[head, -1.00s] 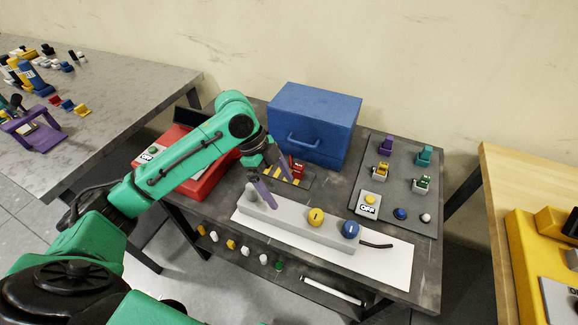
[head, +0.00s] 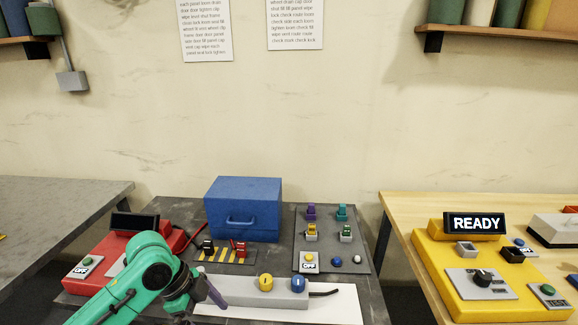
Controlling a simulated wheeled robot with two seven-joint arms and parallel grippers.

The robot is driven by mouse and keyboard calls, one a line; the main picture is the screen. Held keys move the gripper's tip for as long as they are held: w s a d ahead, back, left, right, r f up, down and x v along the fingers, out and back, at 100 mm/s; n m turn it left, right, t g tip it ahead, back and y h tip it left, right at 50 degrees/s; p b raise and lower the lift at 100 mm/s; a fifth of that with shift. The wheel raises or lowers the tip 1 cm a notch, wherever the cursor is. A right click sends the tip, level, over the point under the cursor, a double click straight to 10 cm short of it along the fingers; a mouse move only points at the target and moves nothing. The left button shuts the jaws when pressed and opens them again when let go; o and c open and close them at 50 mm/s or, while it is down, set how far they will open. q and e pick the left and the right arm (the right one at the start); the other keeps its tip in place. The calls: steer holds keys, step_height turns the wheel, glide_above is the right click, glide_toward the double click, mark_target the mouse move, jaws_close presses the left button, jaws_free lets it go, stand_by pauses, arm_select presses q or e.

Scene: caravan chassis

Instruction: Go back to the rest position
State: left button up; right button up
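My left gripper (head: 212,292) is at the lower left of the head view, on the green arm that comes in from the bottom left. One finger shows clearly and the other is mostly hidden. They stood apart in the earlier view, and nothing shows held. My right gripper is out of view.
The dark table holds a blue box (head: 243,208), a red device (head: 97,264) partly behind my arm, and a dark panel (head: 357,262) with coloured parts. A yellow device (head: 452,290) with a READY display stands right. Wall shelves are above.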

arm_select(q)
steer(key=s+d+f+n+t, duration=0.3)
steer(key=f+n, duration=0.3)
steer(key=f, duration=0.1)
steer(key=s+a+f+n+y, duration=0.4)
steer(key=s+a+n+y, duration=0.1)
steer(key=s+a+n, duration=0.45)
step_height(320, 180, down, 22)
steer(key=s+r, duration=0.1)
steer(key=s+a+f+g, duration=0.1)
steer(key=s+f, duration=0.7)
steer(key=s+a+f+g, duration=0.1)
steer(key=s+a+f, duration=0.1)
steer(key=s+f, duration=0.5)
steer(key=shift+s+a+f, duration=0.25)
steer(key=shift+s+f, duration=0.1)
steer(key=shift+s, duration=0.85)
